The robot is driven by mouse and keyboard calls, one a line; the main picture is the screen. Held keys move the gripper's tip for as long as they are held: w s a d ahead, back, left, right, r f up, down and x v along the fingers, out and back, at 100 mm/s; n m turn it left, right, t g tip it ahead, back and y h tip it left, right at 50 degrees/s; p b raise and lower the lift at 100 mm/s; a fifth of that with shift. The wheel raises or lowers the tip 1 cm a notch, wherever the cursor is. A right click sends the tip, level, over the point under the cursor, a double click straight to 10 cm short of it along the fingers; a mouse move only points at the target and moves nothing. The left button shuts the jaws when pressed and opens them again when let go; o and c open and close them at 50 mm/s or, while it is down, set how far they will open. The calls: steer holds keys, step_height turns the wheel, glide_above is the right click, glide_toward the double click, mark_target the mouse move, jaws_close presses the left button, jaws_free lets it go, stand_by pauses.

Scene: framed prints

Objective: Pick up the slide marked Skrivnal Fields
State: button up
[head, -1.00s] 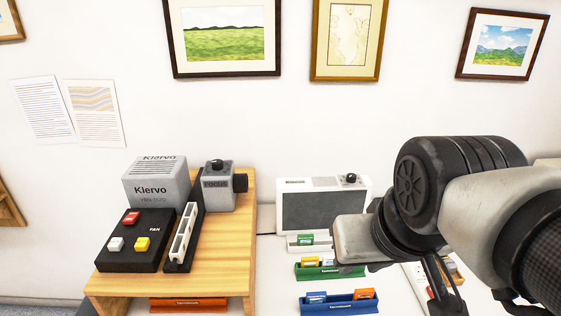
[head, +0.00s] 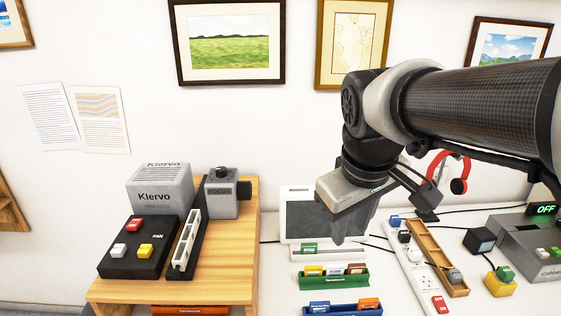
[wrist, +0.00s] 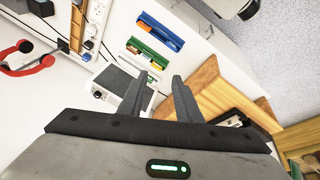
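Small coloured slides stand in trays on the white table; their labels are too small to read, so I cannot tell which is Skrivnal Fields. A white tray (head: 345,254) holds a green slide (head: 309,248). A green tray (head: 345,282) holds several slides, including a yellow one (head: 313,270) and a red one (head: 357,268). A blue tray (head: 343,311) holds a blue slide (head: 319,306) and an orange slide (head: 370,303). My gripper (wrist: 158,82) is open and empty, its fingers apart in the wrist view. In the head view it hangs above and behind the trays, before the grey-screened box.
An orange tray (head: 190,311) sits beneath. Right are a power strip (head: 418,270), cables, a wooden tray (head: 428,245) and red headphones (head: 458,186).

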steer(key=w+a+f+n+g+h, duration=0.1)
steer(key=w+f+n, duration=0.15)
steer(key=w, duration=0.35)
steer(key=w+a+f+n+g, duration=0.1)
steer(key=w+f+n, duration=0.1)
steer(key=w+n, duration=0.3)
steer(key=n+g+h+b, duration=0.1)
steer(key=n+g, duration=0.1)
steer(key=n, duration=0.4)
glide_toward(313, 266)
steer(key=x, duration=0.1)
steer(key=b+x, duration=0.1)
steer(key=x, duration=0.1)
steer(key=shift+w+d+f+m, duration=0.1)
steer(key=shift+d+f+m, duration=0.1)
steer(key=shift+d+m, duration=0.1)
steer(key=x, duration=0.3)
steer(key=b+x, duration=0.1)
steer(key=shift+s+a+f, duration=0.2)
steer(key=shift+a+f, duration=0.05)
steer(key=shift+d+f, duration=0.15)
steer(key=shift+f, duration=0.3)
steer(key=shift+c, duration=0.4)
jaws_close()
